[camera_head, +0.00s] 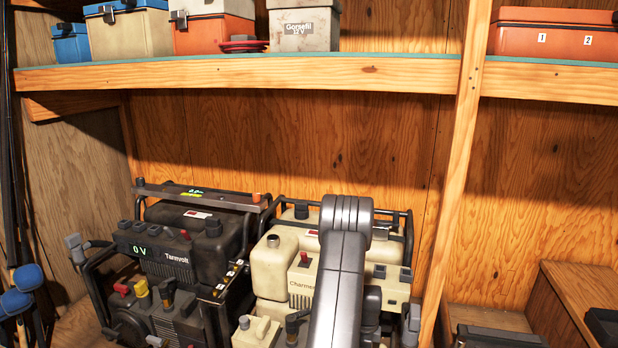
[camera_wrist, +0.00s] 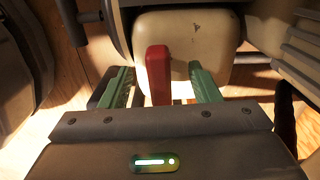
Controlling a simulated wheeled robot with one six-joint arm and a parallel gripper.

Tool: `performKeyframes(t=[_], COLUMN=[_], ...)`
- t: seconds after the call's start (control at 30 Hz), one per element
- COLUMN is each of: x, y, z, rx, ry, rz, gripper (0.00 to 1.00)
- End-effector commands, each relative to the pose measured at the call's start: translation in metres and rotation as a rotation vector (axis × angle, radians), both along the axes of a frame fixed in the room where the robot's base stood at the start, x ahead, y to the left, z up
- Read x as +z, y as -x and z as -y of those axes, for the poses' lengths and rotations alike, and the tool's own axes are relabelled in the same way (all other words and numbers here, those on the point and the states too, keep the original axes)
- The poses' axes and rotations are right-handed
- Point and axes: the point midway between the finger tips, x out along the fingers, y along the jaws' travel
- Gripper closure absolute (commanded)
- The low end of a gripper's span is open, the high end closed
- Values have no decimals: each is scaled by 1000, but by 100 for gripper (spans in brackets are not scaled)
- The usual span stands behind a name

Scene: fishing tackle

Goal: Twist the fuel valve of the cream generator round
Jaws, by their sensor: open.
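The cream generator (camera_head: 272,268) stands in a black frame at the lower middle of the head view, partly covered by my arm. In the wrist view, a red upright lever (camera_wrist: 158,70), which looks like the fuel valve, stands in front of a rounded cream part (camera_wrist: 205,45) of the generator. My gripper (camera_wrist: 161,84) is open, with one green finger on each side of the red lever. The lever's lower end is hidden behind the gripper body. In the head view, my gripper and this lever are hidden.
A black generator (camera_head: 190,240) stands close on the left. A shelf (camera_head: 250,75) with tackle boxes runs above. A wooden post (camera_head: 455,180) rises just right of the cream generator. Frame bars surround the generator, and a dark bar (camera_wrist: 92,27) shows left of the lever.

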Motion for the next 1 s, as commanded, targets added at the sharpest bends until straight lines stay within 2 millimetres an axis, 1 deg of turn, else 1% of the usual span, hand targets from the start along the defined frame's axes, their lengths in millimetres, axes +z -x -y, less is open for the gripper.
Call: performKeyframes(t=[0.03, 0.1, 0.6, 0.7, 1.0], x=[7, 14, 63, 66, 63], y=[0, 0, 0, 0, 0], z=[0, 0, 0, 0, 0], rx=[0, 0, 0, 0, 0], ry=[0, 0, 0, 0, 0], rz=[1, 1, 0, 0, 0], gripper=[44, 44, 44, 44, 44])
